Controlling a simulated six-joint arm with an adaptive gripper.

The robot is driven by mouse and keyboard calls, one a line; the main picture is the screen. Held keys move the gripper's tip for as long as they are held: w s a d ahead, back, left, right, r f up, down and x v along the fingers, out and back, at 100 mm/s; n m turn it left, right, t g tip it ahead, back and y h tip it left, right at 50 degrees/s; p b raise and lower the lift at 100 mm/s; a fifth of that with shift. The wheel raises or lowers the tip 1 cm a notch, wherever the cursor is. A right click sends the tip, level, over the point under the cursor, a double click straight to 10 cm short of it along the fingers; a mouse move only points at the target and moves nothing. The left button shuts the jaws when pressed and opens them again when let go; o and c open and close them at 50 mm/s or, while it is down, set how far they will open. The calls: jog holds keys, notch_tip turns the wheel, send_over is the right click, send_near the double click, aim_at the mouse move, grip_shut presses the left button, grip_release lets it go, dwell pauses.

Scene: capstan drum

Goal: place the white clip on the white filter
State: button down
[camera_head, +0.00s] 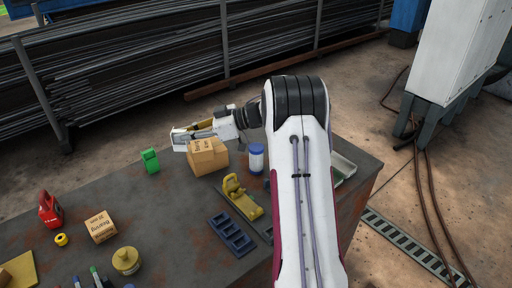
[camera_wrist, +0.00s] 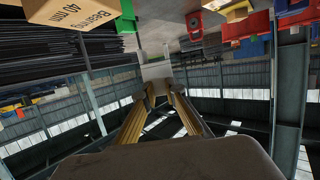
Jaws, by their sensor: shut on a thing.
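My gripper (camera_head: 192,134) reaches out to the left at the far side of the bench, above and behind a cardboard box. It is shut on a pale thing, which I take for the white clip (camera_head: 179,139). In the wrist view my gripper's yellowish fingers (camera_wrist: 157,92) close on this pale grey-white piece (camera_wrist: 155,70). The cylinder is not clearly seen in the wrist view.
The cardboard box (camera_head: 207,156) and a green piece (camera_head: 150,160) stand near my gripper. A yellow tool (camera_head: 242,196), blue tray (camera_head: 231,234), second box (camera_head: 100,227) and red bottle (camera_head: 50,210) are nearer. The bench (camera_head: 175,210) is bare in its middle.

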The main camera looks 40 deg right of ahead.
jog(key=s+d+r+m+t+h, duration=0.2)
jog(key=s+d, duration=0.2)
jog(key=d, duration=0.7)
jog(key=s+d+r+m+t+h, duration=0.1)
jog(key=s+d+r+m+h, duration=0.1)
jog(key=d, duration=0.9)
jog(key=s+m+h, duration=0.1)
jog(key=s, duration=0.1)
jog(key=shift+s+d+r+t+h, duration=0.15)
jog(key=shift+s+t+h, duration=0.15)
jog(key=shift+s+t, duration=0.1)
send_over(260, 148)
jog(key=shift+f, duration=3.15)
jog(key=shift+f, duration=0.1)
jog(key=shift+f, duration=1.75)
jog(key=shift+f, duration=0.1)
